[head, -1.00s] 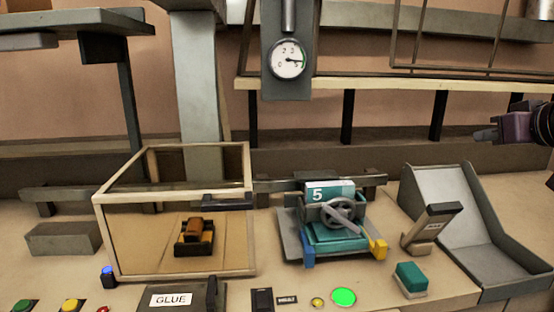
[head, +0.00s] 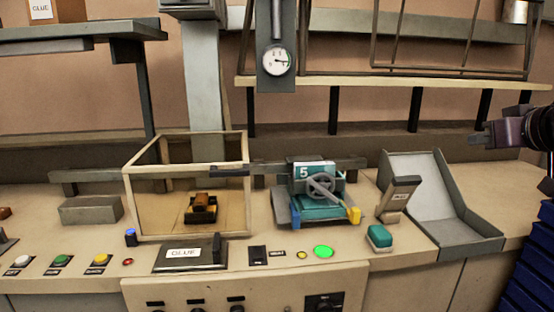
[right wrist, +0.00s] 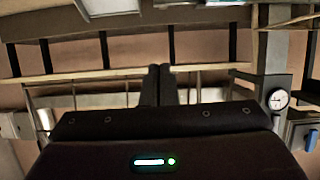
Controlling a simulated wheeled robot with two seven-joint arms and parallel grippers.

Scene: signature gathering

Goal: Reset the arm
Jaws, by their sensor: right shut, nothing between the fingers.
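My right gripper (head: 482,138) is at the right edge of the head view, raised above the bench and apart from everything on it. In the right wrist view its two dark fingers (right wrist: 160,85) are together with nothing between them, in front of the wall and shelf rails. My left gripper is in neither view now.
Blue crates (head: 535,262) stand at the lower right. A gauge (head: 278,61) hangs above.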

